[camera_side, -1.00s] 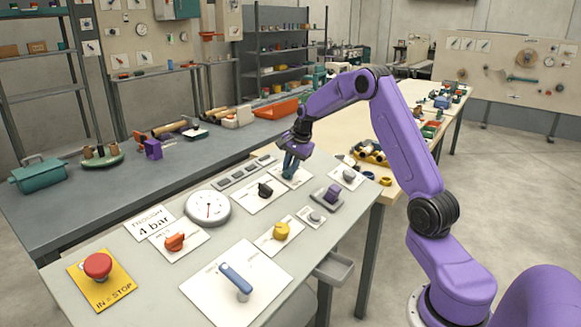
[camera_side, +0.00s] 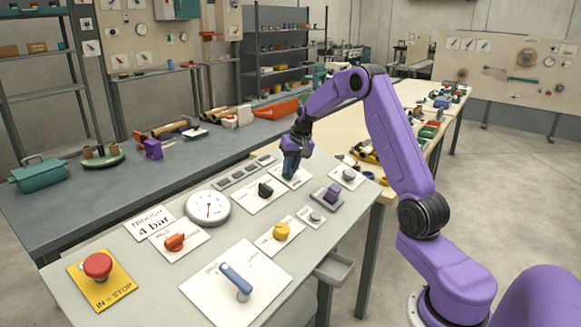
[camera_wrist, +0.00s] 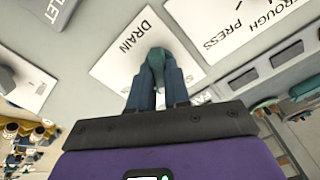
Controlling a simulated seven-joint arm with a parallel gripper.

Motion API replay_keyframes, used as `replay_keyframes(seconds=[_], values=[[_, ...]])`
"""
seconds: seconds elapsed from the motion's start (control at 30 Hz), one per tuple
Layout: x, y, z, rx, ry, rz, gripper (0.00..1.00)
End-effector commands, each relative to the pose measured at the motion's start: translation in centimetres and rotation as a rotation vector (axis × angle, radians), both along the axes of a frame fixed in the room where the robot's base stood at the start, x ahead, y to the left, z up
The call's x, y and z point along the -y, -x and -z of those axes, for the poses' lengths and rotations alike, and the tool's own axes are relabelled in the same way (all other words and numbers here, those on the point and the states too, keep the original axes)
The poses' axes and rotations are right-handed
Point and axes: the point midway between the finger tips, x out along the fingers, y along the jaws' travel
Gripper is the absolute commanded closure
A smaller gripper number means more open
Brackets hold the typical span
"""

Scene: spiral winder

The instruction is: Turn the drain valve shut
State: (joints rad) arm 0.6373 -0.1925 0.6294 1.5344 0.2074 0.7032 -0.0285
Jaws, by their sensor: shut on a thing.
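The drain valve (camera_wrist: 156,57) is a teal knob on a white plate (camera_wrist: 117,63) marked DRAIN in the wrist view. My gripper (camera_wrist: 157,78) is shut on the knob, with one blue-grey finger on each side of it. In the side view my gripper (camera_side: 291,168) points down onto the white plate (camera_side: 299,181) at the far end of the panel table. The fingers hide most of the knob there, so its angle is hard to tell.
A black knob (camera_side: 265,190), a grey block with a purple switch (camera_side: 331,196) and a grey knob (camera_side: 349,174) stand close by. A round gauge (camera_side: 208,208), a yellow knob (camera_side: 281,231), an orange knob (camera_side: 174,242), a blue lever (camera_side: 236,279) and a red stop button (camera_side: 97,266) lie nearer.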

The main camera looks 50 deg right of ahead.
Motion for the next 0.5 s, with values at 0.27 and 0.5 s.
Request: replay_keyframes(seconds=[0.27, 0.5], values=[[-0.06, 0.01, -0.04, -0.001, 0.077, -0.239, 1.0], [-0.03, 0.02, -0.04, -0.001, 0.13, -0.403, 1.0]])
